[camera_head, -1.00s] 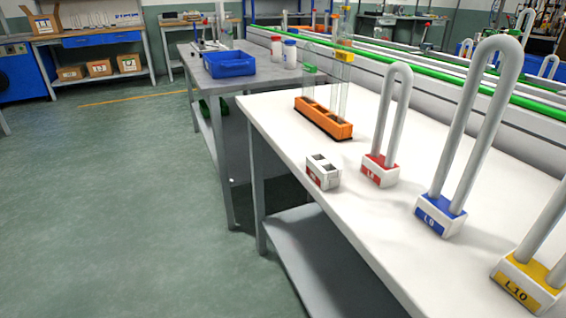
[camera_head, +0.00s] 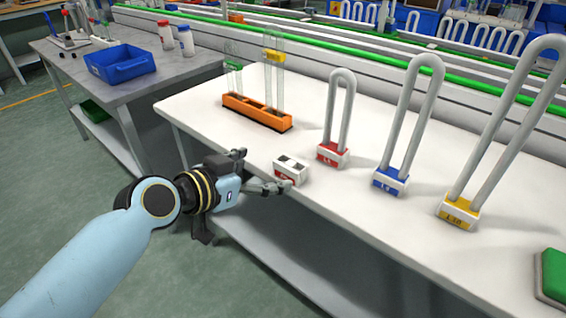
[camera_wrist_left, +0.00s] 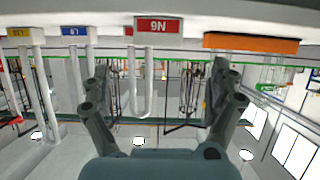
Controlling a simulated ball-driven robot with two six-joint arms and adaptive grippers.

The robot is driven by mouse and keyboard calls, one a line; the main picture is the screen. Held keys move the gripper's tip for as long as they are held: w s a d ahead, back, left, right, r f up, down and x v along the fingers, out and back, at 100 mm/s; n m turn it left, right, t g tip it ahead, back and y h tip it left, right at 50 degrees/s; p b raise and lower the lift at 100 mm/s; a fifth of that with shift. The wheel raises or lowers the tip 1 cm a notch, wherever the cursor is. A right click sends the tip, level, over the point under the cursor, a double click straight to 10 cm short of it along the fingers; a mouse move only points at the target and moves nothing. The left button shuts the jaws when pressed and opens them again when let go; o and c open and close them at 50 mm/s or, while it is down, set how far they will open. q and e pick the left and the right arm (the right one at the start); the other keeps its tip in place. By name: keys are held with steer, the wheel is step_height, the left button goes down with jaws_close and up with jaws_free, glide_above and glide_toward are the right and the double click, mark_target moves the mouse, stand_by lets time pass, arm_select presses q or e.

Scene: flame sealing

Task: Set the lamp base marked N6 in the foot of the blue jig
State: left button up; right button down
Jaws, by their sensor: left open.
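The lamp base marked N6 (camera_head: 290,172) is a small white block with two square sockets and a red label, near the front edge of the white table. In the left wrist view, which is upside down, its red label (camera_wrist_left: 158,26) shows at the top, between my fingers. My left gripper (camera_head: 262,172) is open at the table's front edge, just left of the base, its fingers pointing towards it. I see nothing between the fingers; the base looks ungripped. No blue jig can be made out. My right gripper is not in view.
An orange rack (camera_head: 257,112) with glass tubes stands behind on the white table (camera_head: 220,90). To the right stand U-shaped lamps in a red base (camera_head: 332,154), a blue base (camera_head: 389,181) and a yellow base (camera_head: 457,212). A green pad (camera_head: 553,275) lies far right.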

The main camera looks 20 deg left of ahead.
mark_target(291, 163)
arm_select(q)
steer(key=x, duration=0.4)
steer(key=shift+a+f, duration=0.1)
steer(key=x, duration=0.5)
steer(key=shift+w+d, duration=0.25)
steer(key=shift+d, duration=0.15)
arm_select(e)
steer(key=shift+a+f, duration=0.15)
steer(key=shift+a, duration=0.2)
arm_select(q)
steer(key=c, duration=1.4)
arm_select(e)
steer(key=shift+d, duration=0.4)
arm_select(q)
steer(key=shift+o, duration=0.2)
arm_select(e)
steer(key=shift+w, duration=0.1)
